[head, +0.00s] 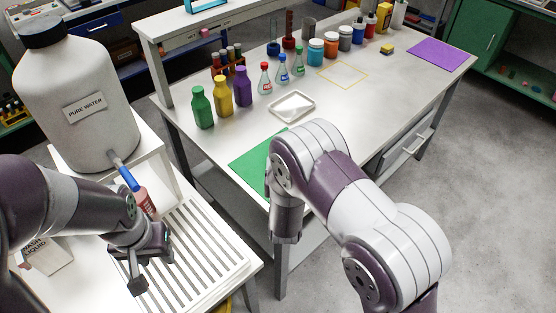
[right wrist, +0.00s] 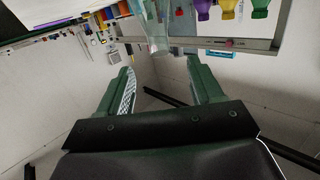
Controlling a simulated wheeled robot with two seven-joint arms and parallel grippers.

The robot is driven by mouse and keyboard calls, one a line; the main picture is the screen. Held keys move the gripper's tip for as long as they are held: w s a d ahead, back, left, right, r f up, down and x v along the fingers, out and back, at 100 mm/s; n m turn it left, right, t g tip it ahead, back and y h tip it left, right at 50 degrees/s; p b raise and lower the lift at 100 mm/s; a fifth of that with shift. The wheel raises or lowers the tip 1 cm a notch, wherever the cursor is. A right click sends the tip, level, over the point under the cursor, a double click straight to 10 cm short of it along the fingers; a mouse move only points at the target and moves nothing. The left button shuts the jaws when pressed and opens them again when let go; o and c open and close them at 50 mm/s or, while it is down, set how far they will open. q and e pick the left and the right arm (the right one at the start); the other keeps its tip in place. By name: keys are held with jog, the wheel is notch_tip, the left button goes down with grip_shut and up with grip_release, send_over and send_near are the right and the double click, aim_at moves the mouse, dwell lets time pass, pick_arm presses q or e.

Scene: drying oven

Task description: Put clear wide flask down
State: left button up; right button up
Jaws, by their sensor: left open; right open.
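A clear, glass-like shape (right wrist: 156,32) shows beyond my right fingertips in the right wrist view, at the table's edge. It looks like the clear wide flask, but its outline is faint. My right gripper (right wrist: 160,65) is open, with nothing between its two green fingers. The clear shape appears apart from them. In the head view my right arm hides this gripper, and I cannot make out the flask there. My left gripper (head: 152,264) is open and empty over the slatted rack at the lower left.
The white table (head: 360,112) holds a green mat (head: 252,156), partly behind my right arm, a white tray (head: 291,106), and several bottles, flasks and jars. A yellow outline (head: 343,74) and purple mat (head: 441,54) lie further right. A pure water jug (head: 77,100) stands left.

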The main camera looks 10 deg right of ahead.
jog(key=shift+t, duration=0.5)
jog(key=w, duration=0.4)
jog(key=w+d+p, duration=0.1)
jog(key=w, duration=0.3)
jog(key=w+d+p, duration=0.1)
jog(key=w, duration=0.2)
jog(key=shift+w+d+f, duration=0.2)
jog(key=shift+w+d, duration=0.05)
jog(key=shift+w, duration=0.45)
jog(key=shift+s, duration=0.1)
jog(key=c, duration=0.4)
grip_shut()
